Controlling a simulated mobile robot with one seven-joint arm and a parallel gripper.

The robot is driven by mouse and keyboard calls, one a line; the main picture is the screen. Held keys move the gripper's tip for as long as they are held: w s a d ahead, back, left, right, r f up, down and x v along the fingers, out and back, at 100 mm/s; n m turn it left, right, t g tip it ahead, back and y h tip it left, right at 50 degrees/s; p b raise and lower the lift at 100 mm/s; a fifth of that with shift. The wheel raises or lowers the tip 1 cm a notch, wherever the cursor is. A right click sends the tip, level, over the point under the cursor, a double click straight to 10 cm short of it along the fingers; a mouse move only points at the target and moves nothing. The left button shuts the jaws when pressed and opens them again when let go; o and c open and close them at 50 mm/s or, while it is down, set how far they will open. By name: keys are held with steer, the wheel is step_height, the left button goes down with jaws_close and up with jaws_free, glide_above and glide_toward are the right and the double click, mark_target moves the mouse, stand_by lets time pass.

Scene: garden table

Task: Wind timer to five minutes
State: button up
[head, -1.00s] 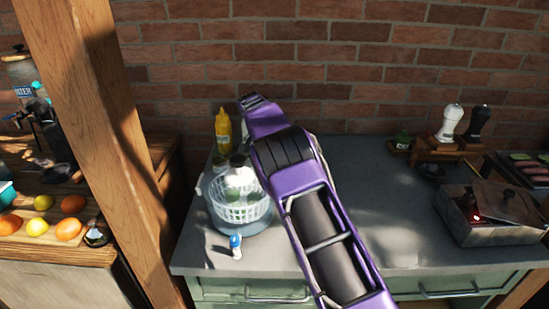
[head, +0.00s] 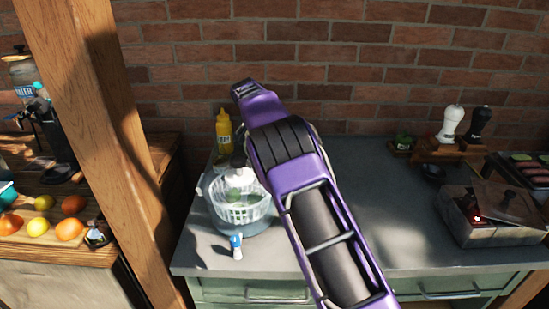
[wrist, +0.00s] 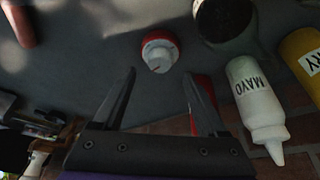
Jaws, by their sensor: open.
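The timer (wrist: 160,52) looks like a small round thing with a red rim and a white dial knob. It is on the dark grey counter in the wrist view, just beyond my fingertips and roughly centred between them. My gripper (wrist: 158,75) is open, with nothing between its two dark fingers. They appear apart from the timer. The markings on the dial are too small to read. In the head view my purple arm hides the gripper, and I cannot make out the timer there.
A white mayo bottle (wrist: 258,100) and a yellow bottle (wrist: 303,58) stand close to the right finger in the wrist view. Something red shows behind that finger. A white basket (head: 240,212) is left of my arm. The counter's middle (head: 375,200) is clear.

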steer(key=v, duration=1.3)
